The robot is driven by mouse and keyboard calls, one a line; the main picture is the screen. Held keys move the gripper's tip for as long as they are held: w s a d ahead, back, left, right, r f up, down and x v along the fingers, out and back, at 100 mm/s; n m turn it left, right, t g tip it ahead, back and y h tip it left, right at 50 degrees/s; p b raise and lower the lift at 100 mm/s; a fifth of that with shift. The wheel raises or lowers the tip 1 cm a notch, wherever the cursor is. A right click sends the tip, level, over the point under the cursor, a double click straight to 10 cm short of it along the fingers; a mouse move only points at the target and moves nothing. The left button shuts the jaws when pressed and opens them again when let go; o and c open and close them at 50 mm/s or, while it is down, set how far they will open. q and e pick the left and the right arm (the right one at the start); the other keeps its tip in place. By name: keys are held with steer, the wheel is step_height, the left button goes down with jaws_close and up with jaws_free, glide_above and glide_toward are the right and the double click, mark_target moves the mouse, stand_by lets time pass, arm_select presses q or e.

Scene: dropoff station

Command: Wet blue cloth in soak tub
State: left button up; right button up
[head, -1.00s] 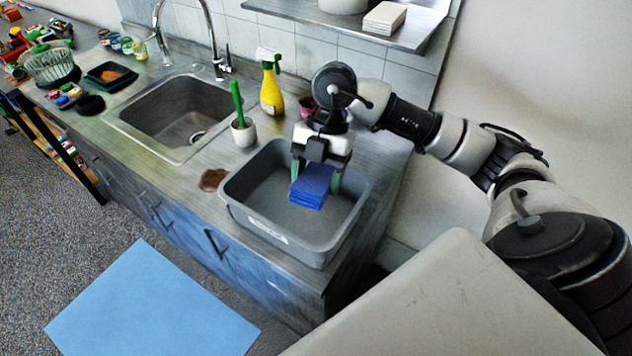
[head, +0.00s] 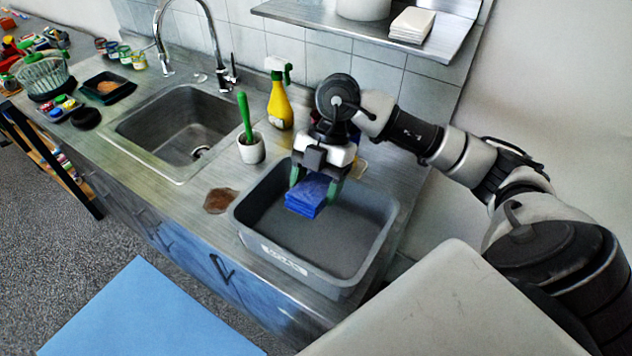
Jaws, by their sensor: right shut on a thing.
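The folded blue cloth (head: 308,194) is between the green fingers of my right gripper (head: 316,186), which is shut on it. The cloth is over the left part of the grey soak tub (head: 372,252), inside its outline in the head view. I cannot tell whether the cloth touches the tub's bottom. The tub stands on the counter at its right end and carries a white label on its front wall. The gripper hides part of the tub's back rim. My left gripper is not in view.
A white pot (head: 251,150) with a green-handled brush and a yellow spray bottle (head: 280,104) stand behind and left of the tub. A brown stain (head: 220,200) lies on the counter. The sink (head: 178,126) is further left. A shelf (head: 372,28) hangs above.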

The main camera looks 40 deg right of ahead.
steer(key=shift+f+b, duration=0.3)
steer(key=shift+f, duration=0.75)
steer(key=shift+f+b, duration=2.35)
steer(key=shift+f, duration=1)
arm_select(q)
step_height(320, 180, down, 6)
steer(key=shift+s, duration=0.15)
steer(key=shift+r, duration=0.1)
arm_select(e)
steer(key=shift+r, duration=0.1)
arm_select(q)
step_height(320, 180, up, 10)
steer(key=p, duration=0.9)
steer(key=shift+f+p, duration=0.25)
steer(key=shift+p, duration=0.1)
arm_select(e)
step_height(320, 180, up, 11)
steer(key=shift+r, duration=0.1)
